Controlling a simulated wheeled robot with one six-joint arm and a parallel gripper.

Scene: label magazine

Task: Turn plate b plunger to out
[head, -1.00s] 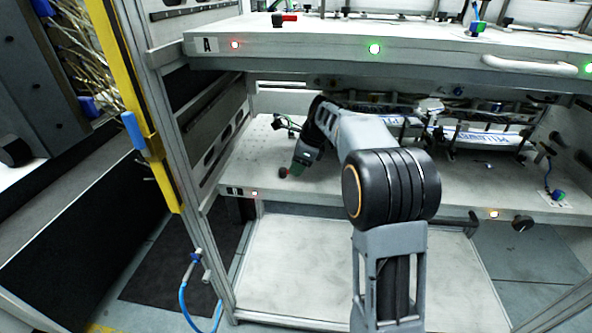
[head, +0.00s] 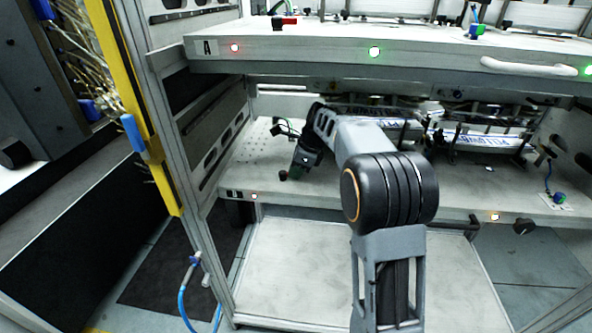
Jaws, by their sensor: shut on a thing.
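Plate B (head: 345,196) is the lower white shelf, with a label and a red light on its front edge. My gripper (head: 295,173) reaches down to the left front part of this plate. It is shut on the plate B plunger, a small dark piece with a dark red end (head: 283,175) showing just left of the fingertips. The fingers and wrist hide most of the plunger, so I cannot tell which way it is turned.
Plate A (head: 300,49) overhangs plate B, with a red-and-black plunger (head: 284,22) on top. Label holders (head: 490,142) stand at the back right of plate B. A frame post (head: 168,150) rises at the left. The front middle of plate B is clear.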

